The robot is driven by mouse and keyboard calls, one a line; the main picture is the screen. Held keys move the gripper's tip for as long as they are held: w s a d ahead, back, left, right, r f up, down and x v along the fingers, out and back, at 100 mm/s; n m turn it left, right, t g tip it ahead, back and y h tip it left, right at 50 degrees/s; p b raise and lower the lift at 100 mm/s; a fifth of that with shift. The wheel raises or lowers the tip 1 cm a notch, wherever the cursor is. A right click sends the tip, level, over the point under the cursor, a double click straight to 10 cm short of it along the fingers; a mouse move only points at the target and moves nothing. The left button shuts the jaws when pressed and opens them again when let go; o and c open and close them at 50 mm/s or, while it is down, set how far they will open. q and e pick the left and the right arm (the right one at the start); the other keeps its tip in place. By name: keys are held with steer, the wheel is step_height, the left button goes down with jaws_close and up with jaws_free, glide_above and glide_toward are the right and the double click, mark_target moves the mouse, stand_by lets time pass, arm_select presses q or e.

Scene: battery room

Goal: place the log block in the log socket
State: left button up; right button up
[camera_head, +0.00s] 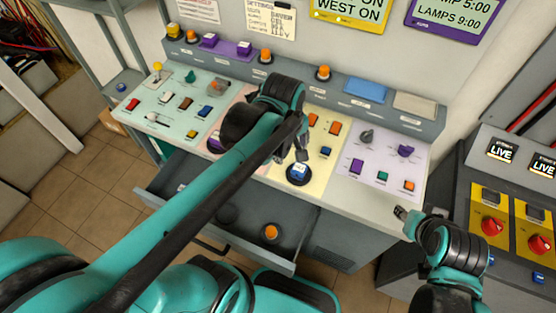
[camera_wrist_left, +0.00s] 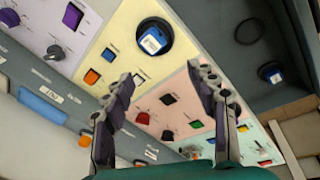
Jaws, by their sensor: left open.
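A blue block with a pale label (camera_head: 298,173) sits in a dark round socket on the cream panel (camera_head: 323,178). It also shows in the left wrist view (camera_wrist_left: 153,42), seated in a black ring. The label is too small to read, so I cannot tell whether this is the log block in the log socket. My left gripper (camera_head: 302,153) is just above it in the head view. In the left wrist view its two fingers (camera_wrist_left: 160,75) are apart with nothing between them. My right gripper (camera_head: 403,213) is by the console's right front corner, its finger opening unclear.
An open drawer (camera_head: 160,192) below the console holds an orange-topped piece (camera_head: 271,232). The left wrist view shows another blue block (camera_wrist_left: 270,73) and a dark ring (camera_wrist_left: 249,31) there. Switches and knobs crowd the panels. A red-knobbed unit (camera_head: 492,226) stands right.

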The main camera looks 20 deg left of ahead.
arm_select(q)
steer(key=s+a+m+t, duration=0.2)
steer(key=s+m+t, duration=0.2)
steer(key=m, duration=0.7)
steer(key=shift+s+a+f+t, duration=0.25)
steer(key=shift+s+a+t, duration=0.1)
steer(key=shift+s, duration=0.85)
